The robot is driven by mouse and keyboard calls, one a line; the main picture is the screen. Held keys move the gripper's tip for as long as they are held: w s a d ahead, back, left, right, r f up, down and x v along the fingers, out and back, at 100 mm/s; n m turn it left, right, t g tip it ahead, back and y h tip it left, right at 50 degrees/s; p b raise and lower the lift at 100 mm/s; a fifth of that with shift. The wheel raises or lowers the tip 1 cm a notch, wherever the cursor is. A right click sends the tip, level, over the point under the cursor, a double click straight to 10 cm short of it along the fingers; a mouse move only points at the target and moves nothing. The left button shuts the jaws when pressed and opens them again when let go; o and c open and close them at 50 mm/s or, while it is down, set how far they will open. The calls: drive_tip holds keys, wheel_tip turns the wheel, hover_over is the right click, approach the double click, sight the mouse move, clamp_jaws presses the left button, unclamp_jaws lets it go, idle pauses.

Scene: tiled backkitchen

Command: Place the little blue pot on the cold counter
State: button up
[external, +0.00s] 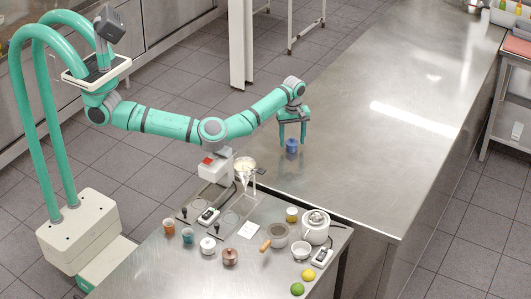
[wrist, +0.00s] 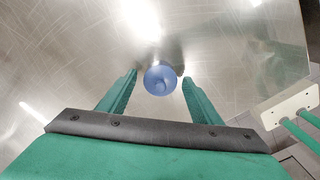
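The little blue pot (external: 292,146) stands on the large steel counter (external: 345,150), near its left edge. In the wrist view the blue pot (wrist: 161,79) shows from above, between and just beyond my fingertips. My gripper (external: 291,138) is over the pot with its fingers pointing down. In the wrist view my gripper (wrist: 160,80) has its fingers spread wide, with gaps visible on both sides of the pot. The fingers do not appear to touch it.
The large counter is bare around and behind the pot.

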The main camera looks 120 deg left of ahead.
drive_tip(key=shift+r, duration=0.15)
wheel_tip(320, 180, up, 12)
idle(0.5)
drive_tip(key=shift+w, duration=0.1)
idle(0.3)
